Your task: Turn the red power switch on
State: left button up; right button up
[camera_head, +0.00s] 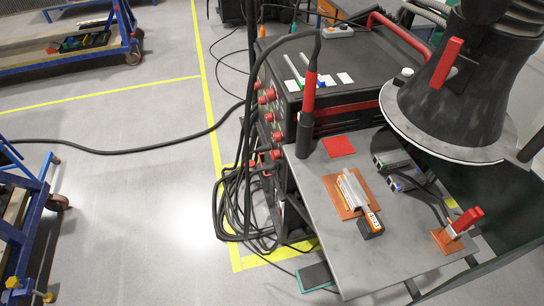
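A black welding-type cabinet (330,70) stands at the upper middle. Several round red parts (268,96) sit on its left side face, seen at a steep angle. I cannot tell whether one of them is the red power switch, or what position any switch is in. Thick black cables hang in front of that face and partly hide it. Neither of my grippers shows in the head view.
A grey shelf (310,185) beside the cabinet holds a red square (338,146), a small metal workpiece on an orange plate (348,193) and a red-handled clamp (464,222). A red-and-black torch (309,95) stands upright. Cables (230,205) pile on the floor. Floor at left is mostly clear.

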aim_at(275, 155)
jog(key=i+j+z, duration=0.15)
jog(key=z, duration=1.35)
jog(key=j+z, duration=0.3)
jog(key=j, duration=0.2)
jog(key=j+z, duration=0.3)
jog(key=j, duration=0.15)
jog(key=j+z, duration=0.3)
jog(key=j, duration=0.2)
jog(key=k+j+z, duration=0.3)
jog(key=j, duration=0.15)
jog(key=j+z, duration=0.3)
jog(key=j, duration=0.15)
jog(key=k, duration=0.05)
